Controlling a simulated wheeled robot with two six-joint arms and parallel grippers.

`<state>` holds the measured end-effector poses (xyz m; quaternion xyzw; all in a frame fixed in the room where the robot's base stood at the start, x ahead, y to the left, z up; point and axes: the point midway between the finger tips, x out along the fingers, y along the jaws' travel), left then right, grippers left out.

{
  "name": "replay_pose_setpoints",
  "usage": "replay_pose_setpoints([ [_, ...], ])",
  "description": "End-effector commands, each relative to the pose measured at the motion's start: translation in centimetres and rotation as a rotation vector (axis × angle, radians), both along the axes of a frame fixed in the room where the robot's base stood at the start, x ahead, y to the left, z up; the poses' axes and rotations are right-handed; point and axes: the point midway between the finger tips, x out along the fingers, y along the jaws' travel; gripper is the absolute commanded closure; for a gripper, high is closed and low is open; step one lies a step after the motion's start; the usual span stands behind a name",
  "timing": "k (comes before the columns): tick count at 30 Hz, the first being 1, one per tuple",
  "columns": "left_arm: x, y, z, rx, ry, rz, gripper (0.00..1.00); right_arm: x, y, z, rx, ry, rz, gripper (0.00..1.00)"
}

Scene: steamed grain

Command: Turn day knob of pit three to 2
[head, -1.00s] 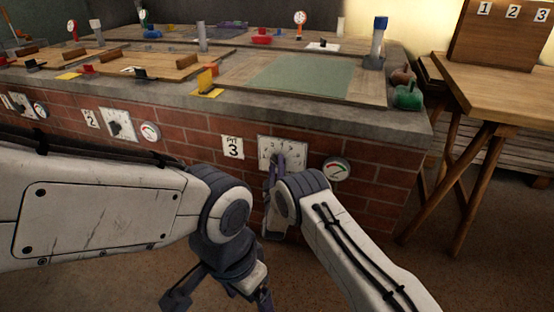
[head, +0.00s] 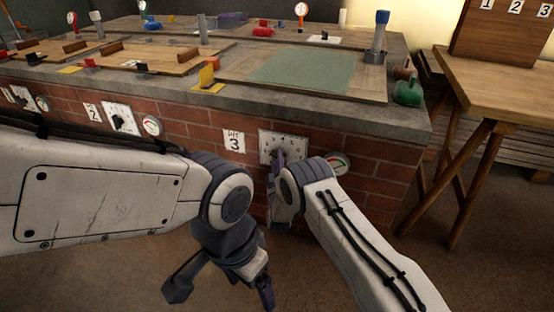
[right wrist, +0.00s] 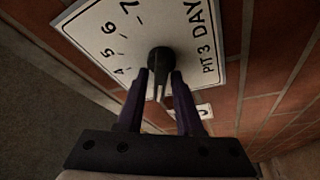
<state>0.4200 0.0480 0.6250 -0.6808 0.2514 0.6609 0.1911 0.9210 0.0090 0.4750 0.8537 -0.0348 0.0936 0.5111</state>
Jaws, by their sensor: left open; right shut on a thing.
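The day dial of pit three is a white plate (head: 270,140) on the brick front, right of the "PIT 3" sign (head: 234,142). In the right wrist view the plate (right wrist: 105,45) reads "PIT 3 DAY", with numbers 4 to 7 visible. Its black knob (right wrist: 160,60) sits between the fingertips of my right gripper (right wrist: 163,78), which is shut on it. The number the knob points to cannot be told. In the head view my right gripper (head: 278,158) covers part of the dial. My left gripper (head: 220,292) is open and empty, low in front of the bricks.
A round gauge (head: 336,163) is just right of the dial. Another dial (head: 120,119) is farther left. A wooden table (head: 490,85) stands at right, with open floor before it.

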Motion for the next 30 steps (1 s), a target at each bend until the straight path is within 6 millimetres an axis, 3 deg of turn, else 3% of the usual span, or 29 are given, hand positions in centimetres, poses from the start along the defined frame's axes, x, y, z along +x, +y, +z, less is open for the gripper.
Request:
replay_pose_setpoints([
  [1, 0.0, 0.0, 0.0, 0.0, 0.0, 0.0, 0.16, -0.2, -0.8, -0.9, -0.002, 0.019, -0.017, 1.0],
  [2, 0.0, 0.0, 0.0, 0.0, 0.0, 0.0, 0.16, -0.2, -0.8, -0.9, -0.002, 0.019, -0.017, 0.57],
  [3, 0.0, 0.0, 0.0, 0.0, 0.0, 0.0, 0.16, -0.1, -0.8, -0.9, -0.002, 0.018, -0.017, 0.53],
  [16, 0.0, 0.0, 0.5, 0.0, 0.0, 0.0, 0.16, -0.9, -0.2, -0.4, 0.0, 0.011, -0.007, 0.53],
  [30, 0.0, 0.0, 3.5, 0.0, 0.0, 0.0, 0.16, -9.1, -0.7, -2.1, -0.002, 0.014, -0.01, 0.53],
])
